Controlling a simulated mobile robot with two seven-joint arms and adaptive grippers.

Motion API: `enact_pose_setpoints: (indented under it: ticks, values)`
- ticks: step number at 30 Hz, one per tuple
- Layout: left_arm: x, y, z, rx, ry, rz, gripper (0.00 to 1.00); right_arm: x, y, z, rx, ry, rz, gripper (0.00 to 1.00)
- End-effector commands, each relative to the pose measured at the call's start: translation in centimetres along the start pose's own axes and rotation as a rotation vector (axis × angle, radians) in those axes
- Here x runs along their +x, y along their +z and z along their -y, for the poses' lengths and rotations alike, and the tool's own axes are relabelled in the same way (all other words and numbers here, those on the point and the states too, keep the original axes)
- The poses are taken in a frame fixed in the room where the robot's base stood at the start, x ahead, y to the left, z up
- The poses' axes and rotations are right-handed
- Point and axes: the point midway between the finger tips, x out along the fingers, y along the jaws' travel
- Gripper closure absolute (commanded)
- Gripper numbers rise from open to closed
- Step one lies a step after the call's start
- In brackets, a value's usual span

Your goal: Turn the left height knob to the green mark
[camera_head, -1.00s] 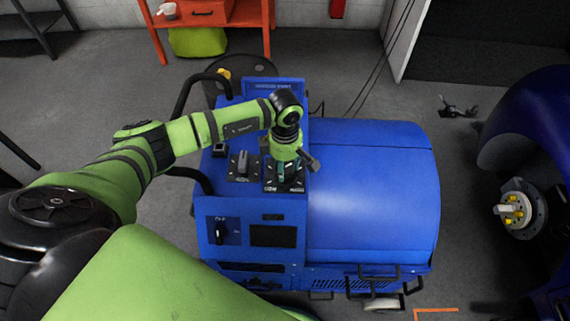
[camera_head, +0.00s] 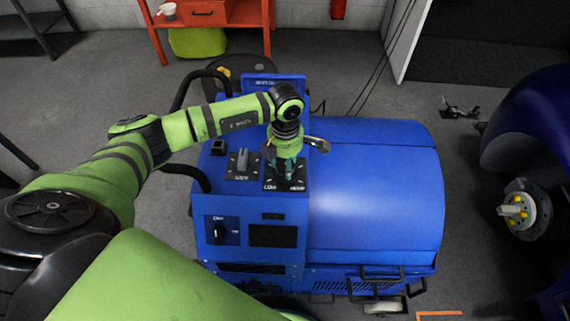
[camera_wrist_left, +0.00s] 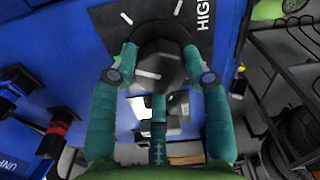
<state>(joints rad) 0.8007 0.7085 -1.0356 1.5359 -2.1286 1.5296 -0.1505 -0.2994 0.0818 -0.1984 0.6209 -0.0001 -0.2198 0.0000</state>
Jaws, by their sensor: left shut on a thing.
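My left gripper (camera_head: 284,176) points down onto the top panel of the blue machine (camera_head: 375,185). In the left wrist view its teal fingers (camera_wrist_left: 160,66) are shut on opposite sides of a dark round knob (camera_wrist_left: 158,50) with a white line on it. The knob sits on a black plate (camera_wrist_left: 125,14) with white marks and the word HIGH. In the head view the gripper mostly hides this knob; LOW shows on its plate (camera_head: 271,187). My right gripper is out of view.
A second knob with a grey handle (camera_head: 242,160) stands on its own plate just left of the gripper. A front-panel knob (camera_head: 220,232) is lower down. Black handrails (camera_head: 190,95) edge the machine's left side. A wheel hub (camera_head: 518,208) is at right.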

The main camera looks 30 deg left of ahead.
Motion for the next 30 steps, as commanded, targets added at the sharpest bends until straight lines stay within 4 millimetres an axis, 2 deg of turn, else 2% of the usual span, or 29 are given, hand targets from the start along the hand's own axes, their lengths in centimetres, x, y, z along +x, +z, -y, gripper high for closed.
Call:
enact_pose_setpoints:
  ticks: [6,15,30]
  values:
    - [0.3,0.1,0.2,-0.191,-0.007,0.001,0.85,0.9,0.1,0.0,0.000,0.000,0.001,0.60]
    - [0.2,0.1,0.2,-0.389,-0.007,0.001,0.85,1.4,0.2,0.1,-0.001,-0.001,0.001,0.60]
    - [0.1,0.1,0.2,-0.496,-0.007,0.002,0.85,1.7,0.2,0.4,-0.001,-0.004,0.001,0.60]
